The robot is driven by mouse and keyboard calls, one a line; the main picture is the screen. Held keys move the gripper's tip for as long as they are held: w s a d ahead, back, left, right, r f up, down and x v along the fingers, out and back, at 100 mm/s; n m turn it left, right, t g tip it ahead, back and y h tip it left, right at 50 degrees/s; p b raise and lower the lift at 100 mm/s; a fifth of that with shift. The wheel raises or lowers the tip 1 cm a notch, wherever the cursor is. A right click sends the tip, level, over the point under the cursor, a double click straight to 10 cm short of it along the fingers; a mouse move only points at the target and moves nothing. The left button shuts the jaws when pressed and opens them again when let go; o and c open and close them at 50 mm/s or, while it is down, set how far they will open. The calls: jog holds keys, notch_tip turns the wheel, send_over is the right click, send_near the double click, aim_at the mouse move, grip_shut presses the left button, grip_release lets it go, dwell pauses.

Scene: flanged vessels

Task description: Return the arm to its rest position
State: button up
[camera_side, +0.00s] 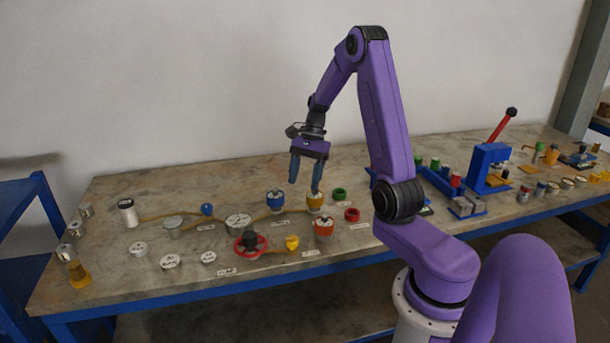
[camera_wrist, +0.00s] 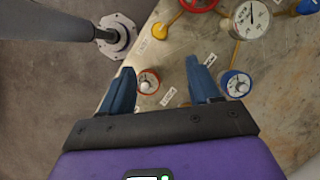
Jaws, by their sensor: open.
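My gripper (camera_side: 305,186) hangs from my purple arm above the workbench, pointing down, in the side view. Its two blue fingers are apart with nothing held between them. In the wrist view my gripper (camera_wrist: 160,67) shows the same spread fingers. Below it on the bench stand a blue-rimmed vessel (camera_side: 275,202), a yellow vessel (camera_side: 315,203) and an orange-red vessel (camera_side: 324,230). In the wrist view the orange-red vessel (camera_wrist: 148,84) appears between the fingers, well below them, and the blue-rimmed vessel (camera_wrist: 237,84) lies to the right of the right finger.
A red handwheel (camera_side: 250,243), a round gauge (camera_side: 238,221) and green (camera_side: 338,194) and red rings lie around the vessels. A blue press with a red lever (camera_side: 502,127) stands to the right. Air around my gripper is clear.

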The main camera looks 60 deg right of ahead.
jog(key=shift+d+r, duration=0.15)
jog(key=shift+r, duration=0.15)
jog(key=s+a+r+n+g+h, duration=0.1)
jog(key=s+a+r+n, duration=0.15)
jog(key=a+n, duration=0.6)
jog(key=s+a+r+n+g+h, duration=0.1)
jog(key=s+a+n+h, duration=0.15)
jog(key=a+n, duration=0.6)
jog(key=s+a+n+t, duration=0.1)
jog(key=s+a+n, duration=0.3)
jog(key=s+n, duration=0.3)
jog(key=s+a+r+n+t, duration=0.1)
jog(key=s+a+n, duration=0.4)
jog(key=s, duration=0.6)
jog(key=shift+r+n, duration=0.25)
jog(key=shift+n, duration=0.65)
jog(key=shift+h, duration=0.25)
